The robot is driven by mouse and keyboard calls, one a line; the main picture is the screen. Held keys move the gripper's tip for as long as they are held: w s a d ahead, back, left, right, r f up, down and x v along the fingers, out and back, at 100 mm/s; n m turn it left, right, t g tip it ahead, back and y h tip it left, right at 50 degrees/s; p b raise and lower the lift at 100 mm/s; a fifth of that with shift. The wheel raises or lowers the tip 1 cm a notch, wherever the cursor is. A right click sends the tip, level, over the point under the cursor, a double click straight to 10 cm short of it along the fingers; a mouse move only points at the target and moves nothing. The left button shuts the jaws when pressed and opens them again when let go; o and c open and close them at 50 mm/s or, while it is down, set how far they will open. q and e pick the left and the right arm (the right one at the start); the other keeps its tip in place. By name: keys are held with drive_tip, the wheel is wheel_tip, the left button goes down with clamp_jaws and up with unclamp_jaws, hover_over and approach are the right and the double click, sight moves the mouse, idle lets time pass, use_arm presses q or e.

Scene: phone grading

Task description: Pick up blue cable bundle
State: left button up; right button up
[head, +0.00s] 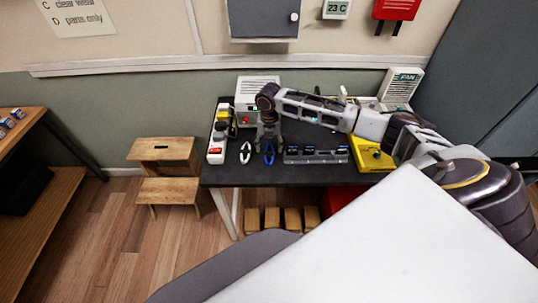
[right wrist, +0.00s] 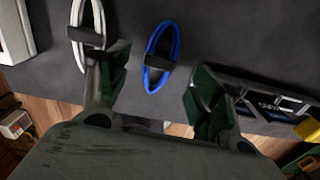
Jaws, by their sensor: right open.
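The blue cable bundle (head: 269,154) lies on the dark table (head: 290,178) near its front edge. In the right wrist view the blue cable bundle (right wrist: 162,52) is a narrow loop with a dark tie around its middle. My right gripper (head: 269,140) is over the table just behind the bundle. In the right wrist view my right gripper (right wrist: 150,85) is open and empty, with the bundle showing between and beyond its fingers. My left gripper is not in view.
A white cable bundle (head: 246,152) lies just left of the blue one, close to one finger in the right wrist view. A dark rack with phones (head: 316,156) stands to the right. A white power strip (head: 217,146) lies at the left. A yellow tray (head: 371,155) is farther right.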

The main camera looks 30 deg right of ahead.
sight(269, 152)
drive_tip(key=shift+f, duration=2.1)
drive_tip(key=c, duration=1.1)
drive_tip(key=shift+o, duration=0.2)
drive_tip(key=shift+r, duration=0.1)
wheel_tip(269, 152, up, 10)
